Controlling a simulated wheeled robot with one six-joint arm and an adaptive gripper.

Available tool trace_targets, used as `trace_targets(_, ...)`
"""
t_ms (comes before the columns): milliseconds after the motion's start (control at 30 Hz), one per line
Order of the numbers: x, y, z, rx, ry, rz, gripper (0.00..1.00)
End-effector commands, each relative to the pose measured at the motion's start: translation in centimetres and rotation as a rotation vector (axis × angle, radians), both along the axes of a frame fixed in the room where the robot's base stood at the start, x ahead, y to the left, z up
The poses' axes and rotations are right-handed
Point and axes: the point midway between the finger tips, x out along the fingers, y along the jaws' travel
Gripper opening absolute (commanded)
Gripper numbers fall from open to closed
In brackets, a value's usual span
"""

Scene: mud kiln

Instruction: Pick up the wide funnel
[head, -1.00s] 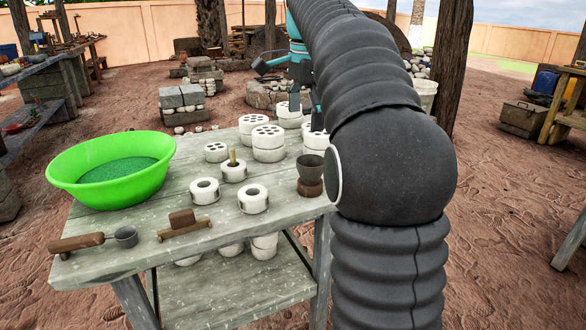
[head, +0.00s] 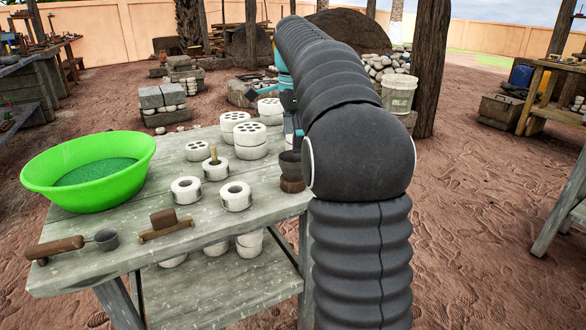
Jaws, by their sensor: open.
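A dark grey, bowl-shaped piece (head: 289,164) stands on a brown base at the right edge of the table (head: 215,232), partly covered by my arm. It may be the wide funnel, but I cannot be sure. My gripper (head: 295,127) is open, pointing down beyond this piece over the table's right side. Most of it is hidden behind my dark ribbed arm, with only teal wrist parts and a slim part of the jaws showing. I see nothing held.
White perforated cylinders (head: 249,139) and white rings (head: 236,196) stand on the table. A green basin (head: 88,190) is at left, with a brown-handled scoop (head: 56,248) and a wooden tool (head: 165,225) in front. A white bucket (head: 399,93) is behind at right.

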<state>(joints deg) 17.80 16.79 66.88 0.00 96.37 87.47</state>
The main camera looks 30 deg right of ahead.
Motion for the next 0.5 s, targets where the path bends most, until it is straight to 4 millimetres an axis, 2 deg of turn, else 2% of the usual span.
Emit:
trace_targets(167, 0.1, 0.0, -1.0, 0.000, 0.000, 0.000, 1.00)
trace_targets(500, 0.6, -0.2, -5.2, 0.000, 0.001, 0.001, 1.00)
